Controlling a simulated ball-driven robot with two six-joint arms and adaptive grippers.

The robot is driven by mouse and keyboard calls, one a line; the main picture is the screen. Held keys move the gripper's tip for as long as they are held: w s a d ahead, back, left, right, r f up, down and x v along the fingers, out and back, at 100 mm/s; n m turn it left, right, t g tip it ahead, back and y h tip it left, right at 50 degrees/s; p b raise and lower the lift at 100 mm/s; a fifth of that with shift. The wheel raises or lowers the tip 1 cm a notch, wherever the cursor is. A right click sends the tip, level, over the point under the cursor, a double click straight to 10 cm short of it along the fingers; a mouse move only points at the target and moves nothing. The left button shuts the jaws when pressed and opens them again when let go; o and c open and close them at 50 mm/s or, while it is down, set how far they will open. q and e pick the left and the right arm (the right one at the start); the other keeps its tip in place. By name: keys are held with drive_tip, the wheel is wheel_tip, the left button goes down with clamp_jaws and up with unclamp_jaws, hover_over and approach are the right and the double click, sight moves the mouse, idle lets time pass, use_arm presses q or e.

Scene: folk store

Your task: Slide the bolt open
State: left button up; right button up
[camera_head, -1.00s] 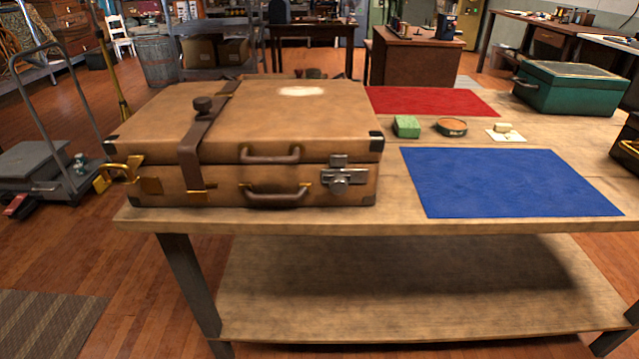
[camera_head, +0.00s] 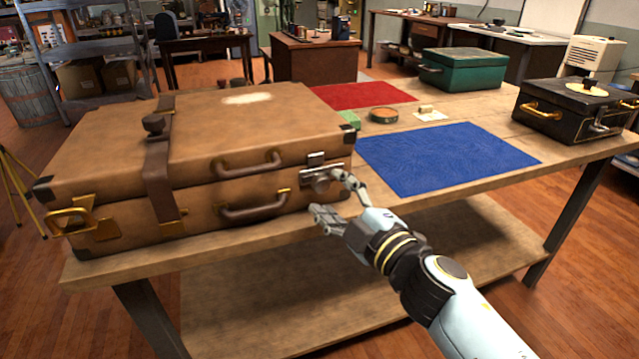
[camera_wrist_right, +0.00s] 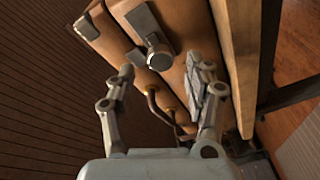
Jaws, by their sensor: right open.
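The silver bolt (camera_head: 316,177) is fixed to the front right of a closed brown suitcase (camera_head: 225,125), at the seam between lid and base. In the right wrist view the bolt's round knob (camera_wrist_right: 158,52) stands out from its plate. My right gripper (camera_head: 336,197) is open in front of the bolt, one finger above and one below it. In the right wrist view the gripper's fingertips (camera_wrist_right: 166,72) are spread on either side of the knob, with nothing held. The upper finger overlaps the bolt's right end in the head view; contact cannot be told. My left gripper is not in view.
The suitcase stands on a wooden table (camera_head: 245,262) with a lower shelf. It has brown handles, a strap (camera_head: 160,165) and a brass clasp (camera_head: 72,220). A blue mat (camera_head: 450,158), red mat (camera_head: 360,95), green case (camera_head: 465,68) and black case (camera_head: 570,112) are to the right.

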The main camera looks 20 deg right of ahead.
sight(324, 187)
drive_tip(key=x, duration=0.4)
drive_tip(key=shift+w, duration=0.15)
clamp_jaws()
